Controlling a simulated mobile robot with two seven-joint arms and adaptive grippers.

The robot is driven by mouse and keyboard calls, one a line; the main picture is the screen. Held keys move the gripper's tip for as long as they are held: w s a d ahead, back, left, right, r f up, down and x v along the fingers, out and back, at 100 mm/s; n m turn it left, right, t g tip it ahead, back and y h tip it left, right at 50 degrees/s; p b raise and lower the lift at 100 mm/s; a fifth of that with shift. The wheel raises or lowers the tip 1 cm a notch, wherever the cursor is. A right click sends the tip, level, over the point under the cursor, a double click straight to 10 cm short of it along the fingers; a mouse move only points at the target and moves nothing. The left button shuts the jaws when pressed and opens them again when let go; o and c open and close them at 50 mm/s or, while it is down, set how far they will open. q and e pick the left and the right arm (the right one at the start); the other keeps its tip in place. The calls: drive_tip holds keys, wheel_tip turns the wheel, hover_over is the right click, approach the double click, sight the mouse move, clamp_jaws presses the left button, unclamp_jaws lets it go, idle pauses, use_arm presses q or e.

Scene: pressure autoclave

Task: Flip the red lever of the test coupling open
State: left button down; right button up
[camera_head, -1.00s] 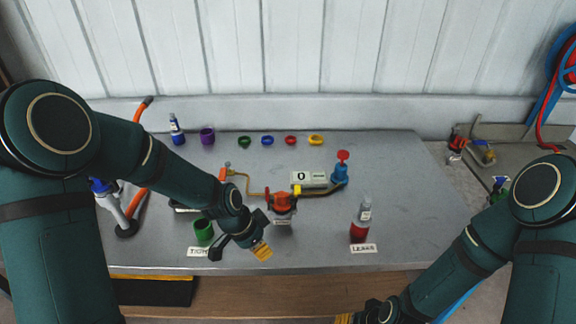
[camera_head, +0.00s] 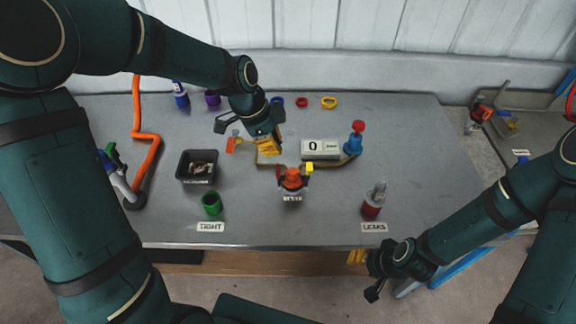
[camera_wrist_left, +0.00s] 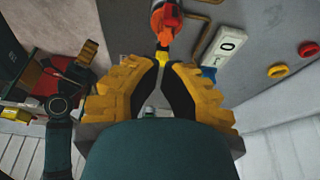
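The test coupling (camera_head: 291,180) is an orange-red body on the grey table, with a yellow block (camera_head: 309,168) at its upper right. A separate red lever is hard to make out. In the left wrist view the coupling (camera_wrist_left: 165,20) is at the top, and the yellow block (camera_wrist_left: 162,57) appears just beyond and between my fingertips. My left gripper (camera_head: 268,147) is above the table, up and left of the coupling. Its fingers (camera_wrist_left: 161,68) are apart with a narrow gap and nothing clearly held; contact cannot be told. My right gripper (camera_head: 357,257) is at the front edge, its fingers unclear.
A display box reading 0 (camera_head: 320,148) and a blue valve with red knob (camera_head: 355,140) stand right of the coupling. The right of the table is clear.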

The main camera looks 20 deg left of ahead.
sight(290, 174)
use_arm(q)
drive_tip(key=shift+f, duration=0.15)
drive_tip(key=x, duration=0.9)
drive_tip(key=shift+w+d+f, duration=0.1)
drive_tip(key=shift+d+f, duration=0.05)
drive_tip(key=shift+f, duration=0.2)
use_arm(e)
drive_tip(key=shift+f, duration=0.3)
use_arm(q)
drive_tip(key=shift+b, duration=0.35)
use_arm(e)
drive_tip(key=shift+f, duration=0.1)
